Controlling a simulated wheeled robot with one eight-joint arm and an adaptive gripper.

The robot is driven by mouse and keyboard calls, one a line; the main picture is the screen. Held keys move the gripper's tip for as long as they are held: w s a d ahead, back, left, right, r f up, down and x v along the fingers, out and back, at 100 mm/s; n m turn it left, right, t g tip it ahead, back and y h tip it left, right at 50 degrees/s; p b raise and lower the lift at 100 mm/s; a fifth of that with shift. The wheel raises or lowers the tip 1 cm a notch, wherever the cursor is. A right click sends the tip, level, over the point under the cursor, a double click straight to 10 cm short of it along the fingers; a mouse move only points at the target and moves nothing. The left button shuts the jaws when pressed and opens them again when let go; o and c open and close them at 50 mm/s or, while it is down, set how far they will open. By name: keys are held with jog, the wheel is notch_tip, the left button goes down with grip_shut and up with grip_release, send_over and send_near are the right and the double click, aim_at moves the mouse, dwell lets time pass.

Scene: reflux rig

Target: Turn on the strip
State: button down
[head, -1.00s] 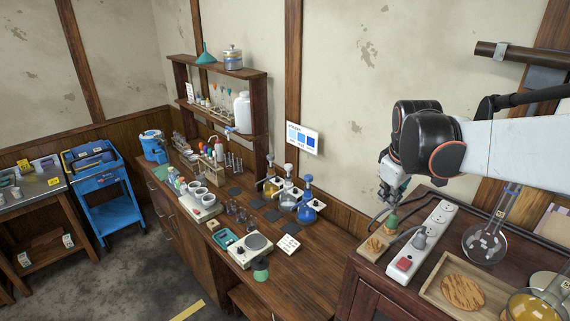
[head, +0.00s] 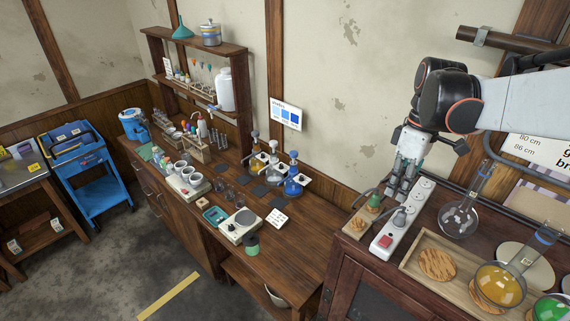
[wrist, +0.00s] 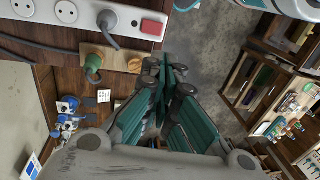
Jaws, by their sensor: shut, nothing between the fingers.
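The white power strip (head: 418,205) lies on the dark wooden cabinet top at the right in the head view. Its red switch (head: 385,242) is at the near end. A grey plug (head: 400,219) sits in the socket beside the switch. In the wrist view the strip (wrist: 84,14) crosses the top left, with the red switch (wrist: 152,28) at its right end. My gripper (head: 392,194) is shut and empty, over the strip area in the head view. In the wrist view its closed fingertips (wrist: 172,75) appear below the switch, apart from it. Whether the switch is lit is unclear.
A green bulb-shaped item (head: 374,202) stands on a wooden block (head: 358,224) left of the strip, with a grey cable near it. A wooden tray (head: 420,262) and a round flask (head: 458,219) are close on the right.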

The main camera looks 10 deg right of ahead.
aim_at(385, 241)
jog(key=f+b, duration=0.2)
jog(key=f, duration=0.2)
jog(key=a+f+b, duration=0.1)
jog(key=f+b, duration=0.2)
jog(key=f, duration=0.2)
jog(key=s+f+b, duration=0.1)
jog(key=f+b, duration=0.2)
jog(key=f, duration=0.1)
jog(key=shift+s+a+f, duration=0.1)
jog(key=shift+a+f, duration=0.2)
